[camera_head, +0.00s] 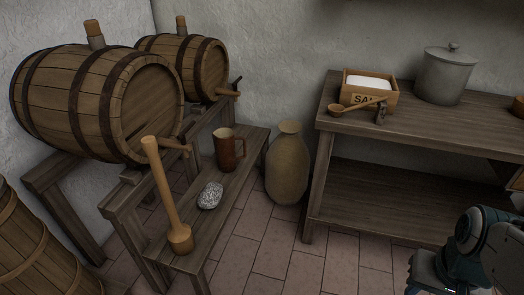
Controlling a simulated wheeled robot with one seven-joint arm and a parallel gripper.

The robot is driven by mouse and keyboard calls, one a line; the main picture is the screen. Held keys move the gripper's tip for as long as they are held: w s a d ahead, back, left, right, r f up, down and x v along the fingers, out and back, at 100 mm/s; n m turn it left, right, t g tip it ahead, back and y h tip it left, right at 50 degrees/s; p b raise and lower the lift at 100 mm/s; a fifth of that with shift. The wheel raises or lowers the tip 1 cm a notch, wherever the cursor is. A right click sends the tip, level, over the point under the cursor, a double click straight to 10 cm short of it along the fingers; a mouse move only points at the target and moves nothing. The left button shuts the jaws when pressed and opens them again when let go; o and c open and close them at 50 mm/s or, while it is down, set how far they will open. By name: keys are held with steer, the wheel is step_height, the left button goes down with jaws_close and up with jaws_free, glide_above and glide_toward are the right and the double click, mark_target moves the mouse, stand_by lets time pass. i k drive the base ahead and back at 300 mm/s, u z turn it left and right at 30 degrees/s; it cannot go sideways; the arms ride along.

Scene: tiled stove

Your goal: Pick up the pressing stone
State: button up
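A rounded, speckled grey-white stone (210,196), which looks like the pressing stone, lies on the low wooden bench (223,218) in front of the barrels. It sits between a brown mug (229,149) behind it and a long wooden masher (168,197) in front and to its left. Nothing touches or covers the stone. Part of my arm shows at the lower right corner, well apart from the stone. My gripper's fingertips cannot be made out in this view.
Two barrels (98,101) rest on a rack at the left, their taps jutting above the bench. A tall clay jar (288,168) stands on the floor right of the bench. A wooden table (440,122) bears a salt box (368,90) and a lidded pot (444,76). Tiled floor is clear in front.

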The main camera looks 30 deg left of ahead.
mark_target(211, 196)
steer(key=u, duration=0.5)
steer(key=i, duration=0.75)
steer(key=u, duration=1.3)
steer(key=i, duration=0.7)
